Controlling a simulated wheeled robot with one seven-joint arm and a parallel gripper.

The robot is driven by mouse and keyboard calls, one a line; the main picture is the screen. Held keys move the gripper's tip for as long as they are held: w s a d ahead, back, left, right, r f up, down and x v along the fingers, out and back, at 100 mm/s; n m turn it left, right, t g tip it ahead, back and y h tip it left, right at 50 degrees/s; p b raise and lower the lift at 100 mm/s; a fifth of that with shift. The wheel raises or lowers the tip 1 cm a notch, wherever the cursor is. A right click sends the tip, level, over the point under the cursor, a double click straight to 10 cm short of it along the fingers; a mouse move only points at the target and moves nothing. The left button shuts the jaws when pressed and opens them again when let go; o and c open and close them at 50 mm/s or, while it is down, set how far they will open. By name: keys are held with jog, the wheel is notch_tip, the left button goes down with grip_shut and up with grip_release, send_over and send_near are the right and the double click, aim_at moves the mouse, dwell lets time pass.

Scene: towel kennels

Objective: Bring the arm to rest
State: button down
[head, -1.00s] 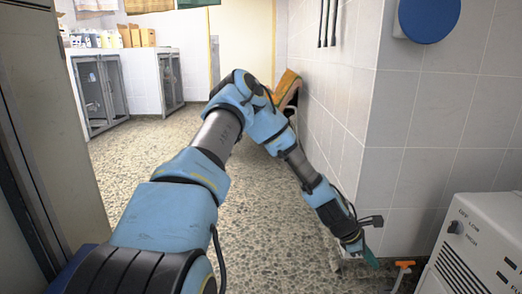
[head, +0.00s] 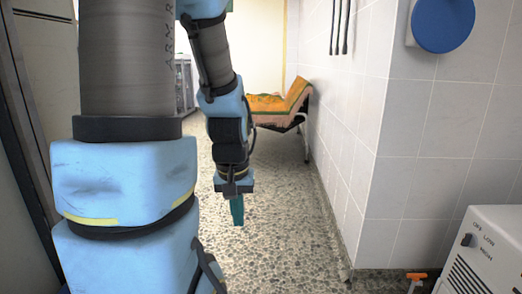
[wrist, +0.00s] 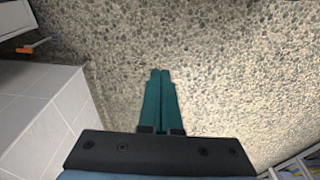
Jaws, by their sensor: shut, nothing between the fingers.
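My gripper (head: 237,212) hangs from my raised blue and grey arm near the middle of the head view, pointing down above the pebbled floor. In the wrist view its two teal fingers (wrist: 160,95) lie side by side, shut, with nothing between them. My arm's larger links fill the left of the head view and hide much of the room behind.
A chair with an orange and green towel (head: 278,104) stands at the back by the tiled wall (head: 420,145). A white machine (head: 485,250) is at the lower right, beside an orange-topped item (head: 416,276). Pebbled floor (head: 290,230) is clear between my gripper and the wall.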

notch_tip(320, 180, up, 39)
jog(key=s+a+p, duration=0.1)
jog(key=p, duration=3.7)
jog(key=shift+a+m, duration=0.2)
jog(key=shift+m, duration=0.1)
jog(key=c, duration=1.6)
grip_release()
jog(key=shift+s, duration=0.1)
